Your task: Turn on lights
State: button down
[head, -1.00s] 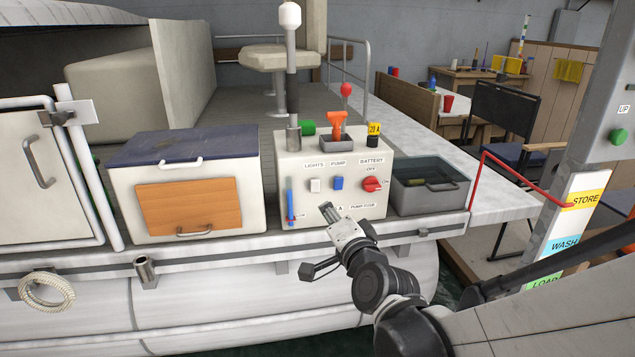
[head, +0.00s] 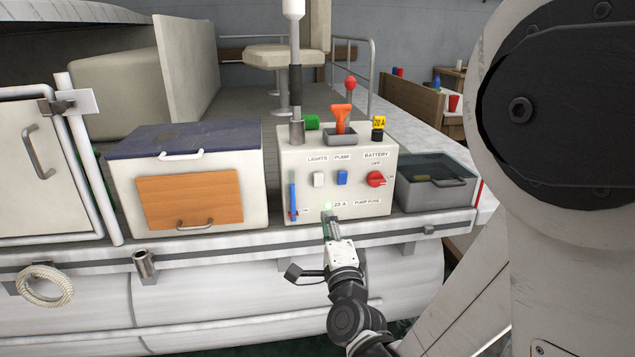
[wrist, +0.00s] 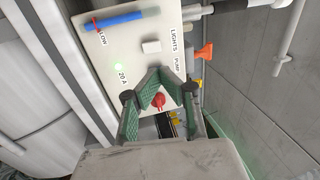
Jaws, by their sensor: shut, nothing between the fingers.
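The white control box (head: 292,152) stands on the boat deck in the head view. Its front carries a white switch (head: 318,179) under LIGHTS, a blue switch (head: 342,177) under PUMP and a red BATTERY knob (head: 376,179). My gripper (head: 328,218) is shut and empty, in front of the box's lower edge, below the white switch. In the wrist view the shut fingertips (wrist: 161,72) lie over the panel, near the white switch (wrist: 151,47). The red knob (wrist: 158,100) shows between the finger links; the blue switch is hidden there. I cannot tell whether the fingertips touch the panel.
A green lamp (head: 328,206) glows by the 20 A label. A blue gauge (head: 293,200) is at the panel's left.

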jog(key=b, duration=0.2)
send_near(314, 170)
jog(key=x, duration=0.4)
jog(key=shift+w, duration=0.35)
jog(key=shift+w+a+r, duration=0.1)
jog(key=shift+w+a, duration=0.05)
jog(key=shift+w, duration=0.25)
jog(key=shift+w+r, duration=0.15)
jog(key=shift+w, duration=0.2)
jog(key=shift+s, duration=0.1)
jog(key=s+d+r+p, duration=0.1)
jog(key=s, duration=0.5)
jog(key=s+d+r+p, duration=0.1)
jog(key=s, duration=0.6)
jog(key=shift+s+d+r+p, duration=0.15)
jog(key=shift+d+r+p, duration=0.15)
jog(key=shift+d+r, duration=0.05)
jog(key=shift+r, duration=0.1)
